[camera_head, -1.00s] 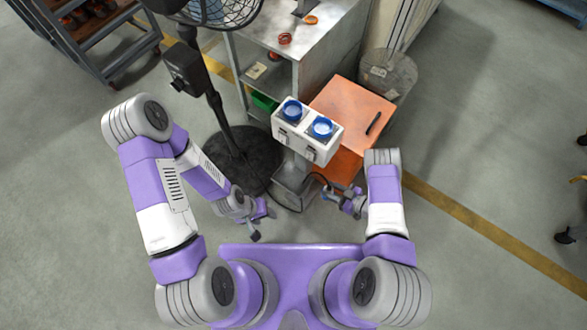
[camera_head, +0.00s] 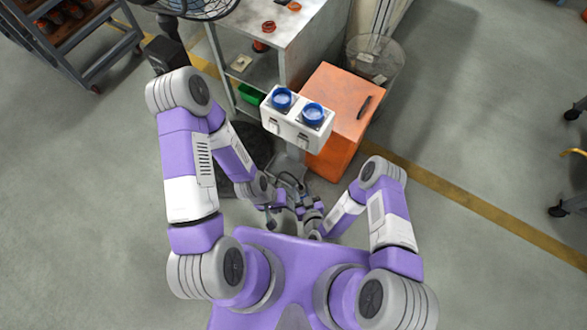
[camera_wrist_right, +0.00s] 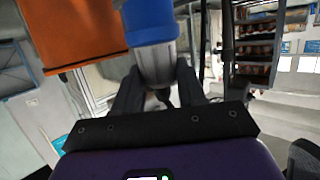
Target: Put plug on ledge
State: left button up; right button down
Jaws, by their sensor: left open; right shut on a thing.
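The plug (camera_wrist_right: 150,22) has a blue head and a grey body in the right wrist view. My right gripper (camera_wrist_right: 158,80) is shut on its grey body, with a finger on each side. In the head view my right gripper (camera_head: 307,208) is low in front of the stand, and the plug there is too small to make out clearly. My left gripper (camera_head: 272,216) is open, just left of the right one, with no object clearly seen in it. A white box with two blue sockets (camera_head: 297,120) tops the stand. I cannot tell which surface is the ledge.
An orange cabinet (camera_head: 325,95) with a dark handle stands behind the socket box. A grey shelf unit (camera_head: 290,55) stands at the back, and a wire bin (camera_head: 374,60) behind the cabinet.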

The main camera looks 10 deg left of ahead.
jog(key=shift+b+x, duration=2.15)
jog(key=shift+x, duration=3.8)
jog(key=shift+d, duration=0.1)
jog(key=shift+f, duration=0.2)
jog(key=c, duration=0.6)
grip_release()
jog(key=shift+c, duration=0.2)
